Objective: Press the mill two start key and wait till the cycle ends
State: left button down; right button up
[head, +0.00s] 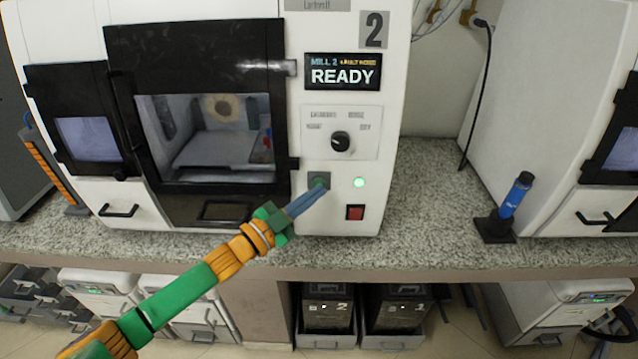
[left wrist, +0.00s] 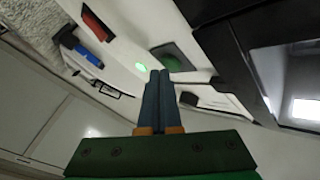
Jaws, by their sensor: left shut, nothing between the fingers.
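Mill two (head: 295,120) is a white machine marked 2, and its display (head: 343,72) reads READY. The start key (head: 318,178) is a green button on a dark square plate at the lower left of its panel. It also shows in the left wrist view (left wrist: 174,62), just beyond the fingertips. My left gripper (head: 324,190) is shut and empty, its fingertips close in front of the key. I cannot tell whether they touch it. The gripper shows in the left wrist view (left wrist: 158,76) too. My right gripper is out of view.
A lit green lamp (head: 359,183) is right of the key, a red button (head: 355,213) below it and a black knob (head: 340,141) above. The mill's black-framed door (head: 195,60) is closed. A blue tool on a dark stand (head: 515,196) stands on the speckled counter (head: 435,190).

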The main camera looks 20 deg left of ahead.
pick_arm(q)
jog(key=shift+w+a, duration=0.1)
jog(key=shift+w, duration=0.25)
dwell(0.4)
jog(key=shift+s+d+p, duration=0.2)
jog(key=shift+s+p, duration=0.15)
jog(key=shift+s, duration=0.4)
jog(key=s+p, duration=0.2)
jog(key=s+d+p, duration=0.1)
jog(key=s, duration=0.1)
jog(key=shift+s+d+r+p, duration=0.1)
jog(key=shift+s+d+p, duration=0.1)
jog(key=shift+s+p, duration=0.15)
dwell(0.5)
